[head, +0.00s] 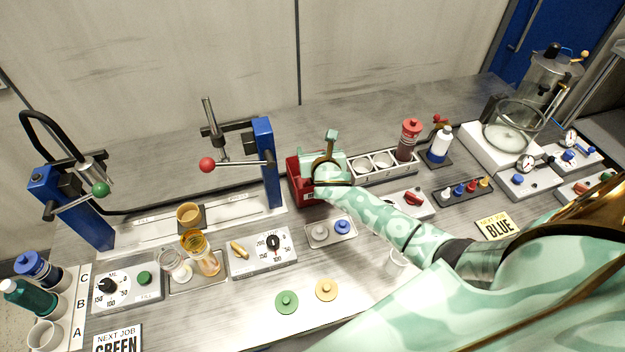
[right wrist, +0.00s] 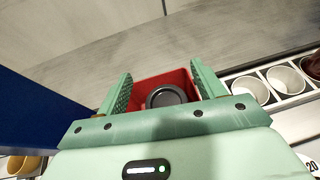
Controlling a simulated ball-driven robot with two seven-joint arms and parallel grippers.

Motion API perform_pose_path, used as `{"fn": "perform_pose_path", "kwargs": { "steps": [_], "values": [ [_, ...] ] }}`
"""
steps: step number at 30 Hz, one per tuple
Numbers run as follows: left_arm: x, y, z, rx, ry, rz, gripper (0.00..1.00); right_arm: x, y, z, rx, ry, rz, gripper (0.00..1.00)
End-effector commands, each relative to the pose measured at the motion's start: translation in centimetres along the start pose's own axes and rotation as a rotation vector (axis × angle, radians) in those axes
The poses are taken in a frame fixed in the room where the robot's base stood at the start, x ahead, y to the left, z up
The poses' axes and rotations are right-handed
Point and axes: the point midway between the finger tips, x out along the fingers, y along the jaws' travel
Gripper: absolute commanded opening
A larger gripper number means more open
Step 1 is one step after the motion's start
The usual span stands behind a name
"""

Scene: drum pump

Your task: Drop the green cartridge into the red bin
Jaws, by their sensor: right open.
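The red bin (head: 300,188) stands on the bench right of the blue post, partly covered by my right gripper (head: 322,165). In the right wrist view, the open jaws of my right gripper (right wrist: 161,75) frame the red bin (right wrist: 150,82). A dark round object (right wrist: 167,96) shows inside the bin between the fingers; only its black ring-like end shows, so its body colour cannot be told. The jaws are apart and do not visibly grip it. My left gripper is not in view.
A blue press post (head: 267,160) stands close left of the bin. A rack of round cups (head: 372,165) with a red cartridge (head: 408,140) is to its right. A grey tray (head: 330,232) with knobbed caps lies in front.

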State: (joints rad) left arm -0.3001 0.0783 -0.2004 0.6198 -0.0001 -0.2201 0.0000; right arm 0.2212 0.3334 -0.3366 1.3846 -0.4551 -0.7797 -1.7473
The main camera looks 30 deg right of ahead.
Motion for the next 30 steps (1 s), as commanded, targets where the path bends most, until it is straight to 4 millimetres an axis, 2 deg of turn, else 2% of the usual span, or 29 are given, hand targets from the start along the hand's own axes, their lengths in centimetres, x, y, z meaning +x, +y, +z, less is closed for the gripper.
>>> {"fn": "perform_pose_path", "kwargs": {
  "steps": [5, 12, 18, 24, 30],
  "values": [
    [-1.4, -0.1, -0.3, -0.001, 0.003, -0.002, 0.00, -3.7, 0.0, 0.2, -0.001, 0.001, 0.002, 0.69],
    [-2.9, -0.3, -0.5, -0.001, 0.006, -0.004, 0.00, -10.3, 0.0, 0.2, 0.000, 0.002, 0.002, 0.69],
    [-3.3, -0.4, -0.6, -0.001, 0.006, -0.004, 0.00, -14.2, 0.0, 0.1, 0.001, 0.001, 0.001, 0.69],
    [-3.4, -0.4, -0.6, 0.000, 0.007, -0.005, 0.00, -15.6, 0.0, 0.1, 0.001, 0.000, 0.000, 0.69],
    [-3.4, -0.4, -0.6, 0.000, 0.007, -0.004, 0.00, -15.7, 0.0, 0.0, 0.001, 0.000, 0.000, 0.69]
  ]
}}
